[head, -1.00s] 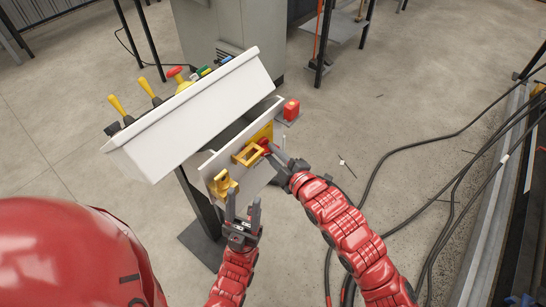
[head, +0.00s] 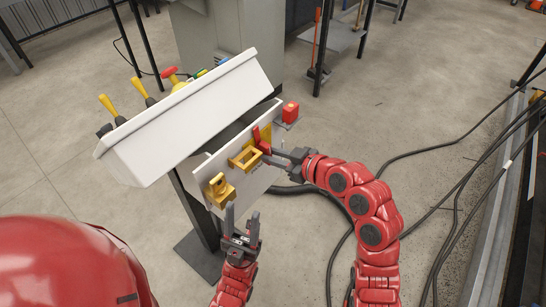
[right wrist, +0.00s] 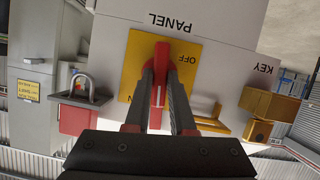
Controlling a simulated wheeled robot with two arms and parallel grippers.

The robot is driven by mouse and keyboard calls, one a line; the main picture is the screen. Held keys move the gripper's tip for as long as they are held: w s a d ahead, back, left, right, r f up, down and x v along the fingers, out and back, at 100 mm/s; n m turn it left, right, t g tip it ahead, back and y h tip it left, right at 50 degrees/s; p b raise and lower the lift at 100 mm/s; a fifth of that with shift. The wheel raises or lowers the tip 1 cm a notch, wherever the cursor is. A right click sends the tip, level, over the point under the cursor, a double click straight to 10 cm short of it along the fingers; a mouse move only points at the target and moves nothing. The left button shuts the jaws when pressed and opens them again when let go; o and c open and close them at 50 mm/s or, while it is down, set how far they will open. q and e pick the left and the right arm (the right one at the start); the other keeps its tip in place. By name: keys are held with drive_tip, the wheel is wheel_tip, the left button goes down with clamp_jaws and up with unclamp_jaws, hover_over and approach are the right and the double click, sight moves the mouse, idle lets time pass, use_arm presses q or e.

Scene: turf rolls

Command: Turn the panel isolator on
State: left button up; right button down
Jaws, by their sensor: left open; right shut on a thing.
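The panel isolator is a red handle (head: 257,134) on a yellow plate (right wrist: 134,70), on the white front panel (head: 206,170) of a console. My right gripper (head: 273,154) is shut on the red handle, which also shows between its fingers in the right wrist view (right wrist: 161,72). There the handle stands upright in the picture, with OFF to its right. A second mark at the plate's lower left is mostly hidden by a finger. PANEL reads upside down above. My left gripper (head: 241,210) is open and empty, just below the yellow key block (head: 219,190).
A yellow bracket (head: 246,158) sticks out beside the handle. The white hood (head: 190,115) with levers and a red knob (head: 168,72) overhangs the panel. A red box (head: 290,112) stands behind it; the right wrist view shows its padlock (right wrist: 82,88). Black cables (head: 408,155) lie at right.

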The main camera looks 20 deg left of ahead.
drive_tip(key=shift+f+m+g, duration=0.1)
drive_tip(key=shift+m+g, duration=0.3)
idle(0.3)
drive_tip(key=c, duration=0.8)
unclamp_jaws()
drive_tip(key=shift+o, duration=0.2)
drive_tip(key=shift+d, duration=0.1)
drive_tip(key=v, duration=1.7)
drive_tip(key=shift+d, duration=0.2)
drive_tip(key=shift+w, duration=0.15)
